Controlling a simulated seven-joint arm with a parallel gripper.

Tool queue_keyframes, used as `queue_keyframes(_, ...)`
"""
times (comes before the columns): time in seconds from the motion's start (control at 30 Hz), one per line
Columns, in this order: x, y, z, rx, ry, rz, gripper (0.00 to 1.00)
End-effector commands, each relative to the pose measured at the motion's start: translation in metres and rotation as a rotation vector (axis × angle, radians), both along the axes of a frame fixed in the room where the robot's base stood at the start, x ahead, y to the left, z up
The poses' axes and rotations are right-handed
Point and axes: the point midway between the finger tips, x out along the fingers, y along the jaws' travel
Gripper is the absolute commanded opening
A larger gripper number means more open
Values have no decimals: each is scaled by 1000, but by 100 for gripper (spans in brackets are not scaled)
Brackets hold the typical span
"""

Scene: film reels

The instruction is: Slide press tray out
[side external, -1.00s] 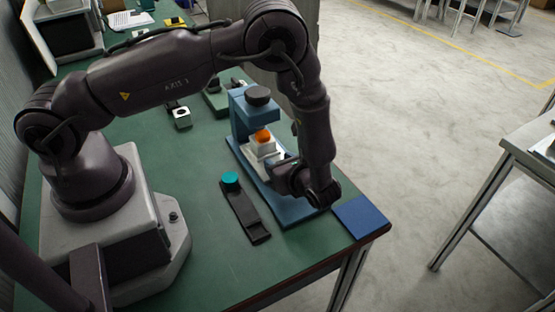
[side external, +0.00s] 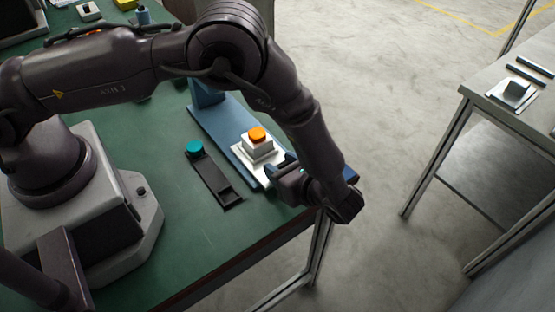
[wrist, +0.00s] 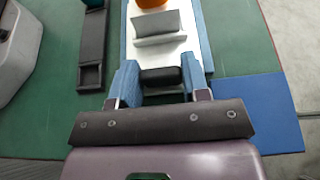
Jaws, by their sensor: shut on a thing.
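The press tray (side external: 240,152) is a white plate carrying a pale block with an orange round piece (side external: 257,134) on top. It lies over the front part of the blue press base (side external: 212,126), clear in front of the blue column (side external: 207,92). The press head is hidden behind my arm. In the wrist view the tray (wrist: 146,59) ends in a dark handle (wrist: 160,76). My gripper (side external: 284,172) is at the table's front edge, its blue fingers shut on the handle, one on each side; it also shows in the wrist view (wrist: 161,84).
A dark narrow holder (side external: 213,178) with a teal cap (side external: 194,147) lies left of the press. A blue mat (wrist: 256,108) lies right of my gripper at the table corner. Open floor is beyond the edge; another table (side external: 480,88) stands at right.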

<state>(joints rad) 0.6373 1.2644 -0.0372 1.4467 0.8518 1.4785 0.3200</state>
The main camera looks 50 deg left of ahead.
Motion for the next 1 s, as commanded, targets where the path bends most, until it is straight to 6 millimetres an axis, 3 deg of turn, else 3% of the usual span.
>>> queue_keyframes(0.23, 0, 0, 1, 4, 0, 1, 0)
queue_keyframes(0.27, 0, 0, 1, 4, 0, 1, 45)
queue_keyframes(0.37, 0, 1, 1, 4, 0, 1, 68)
queue_keyframes(0.77, 0, -7, 3, 1, -1, -1, 68)
queue_keyframes(1.0, 0, -50, 20, -2, -4, -4, 68)
